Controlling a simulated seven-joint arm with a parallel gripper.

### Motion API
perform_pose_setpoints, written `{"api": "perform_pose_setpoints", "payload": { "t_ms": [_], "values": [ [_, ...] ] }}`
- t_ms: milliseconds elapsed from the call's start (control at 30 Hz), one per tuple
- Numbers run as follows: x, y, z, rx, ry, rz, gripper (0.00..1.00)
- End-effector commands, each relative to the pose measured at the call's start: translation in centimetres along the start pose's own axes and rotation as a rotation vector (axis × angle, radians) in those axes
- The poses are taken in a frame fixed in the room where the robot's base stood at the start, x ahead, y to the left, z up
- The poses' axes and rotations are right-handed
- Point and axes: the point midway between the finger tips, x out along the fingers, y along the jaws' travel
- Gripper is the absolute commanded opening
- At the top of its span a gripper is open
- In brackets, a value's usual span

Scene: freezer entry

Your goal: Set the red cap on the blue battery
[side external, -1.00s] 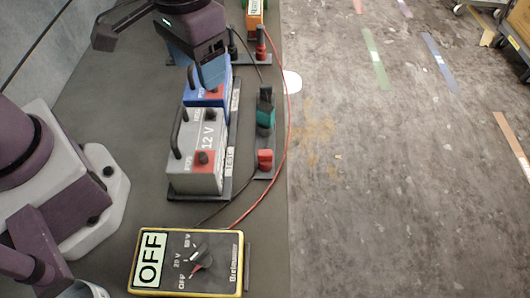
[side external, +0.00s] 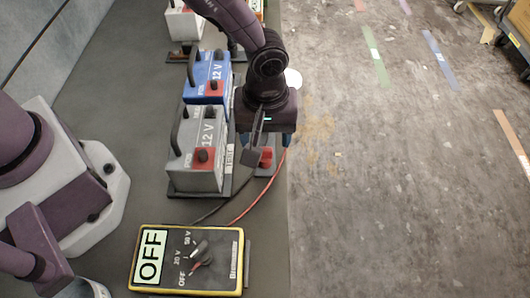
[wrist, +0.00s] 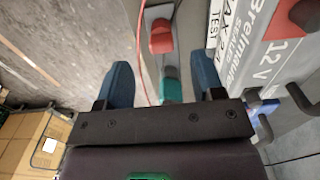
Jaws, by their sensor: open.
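The red cap (side external: 266,157) stands on a narrow strip to the right of the grey battery; it also shows in the wrist view (wrist: 161,36). My gripper (side external: 260,143) is open and empty above this strip. In the wrist view its blue fingertips (wrist: 162,75) are spread, with a teal cap (wrist: 171,87) between them and the red cap farther up the picture. The blue battery (side external: 207,75) stands behind the grey one, to the left of my gripper. It has a red patch and dark terminal posts on top.
The grey battery (side external: 197,150) stands close to the left of my gripper. A yellow-edged meter (side external: 187,260) reading OFF lies in front, with red and black leads running back from it. A white battery (side external: 186,24) stands at the back.

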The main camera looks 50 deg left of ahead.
Motion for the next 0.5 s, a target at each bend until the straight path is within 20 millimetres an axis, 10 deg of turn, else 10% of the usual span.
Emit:
{"api": "perform_pose_setpoints", "payload": {
  "t_ms": [500],
  "values": [
    [6.0,-0.2,0.2,0.001,-0.001,-0.002,0.62]
  ]
}}
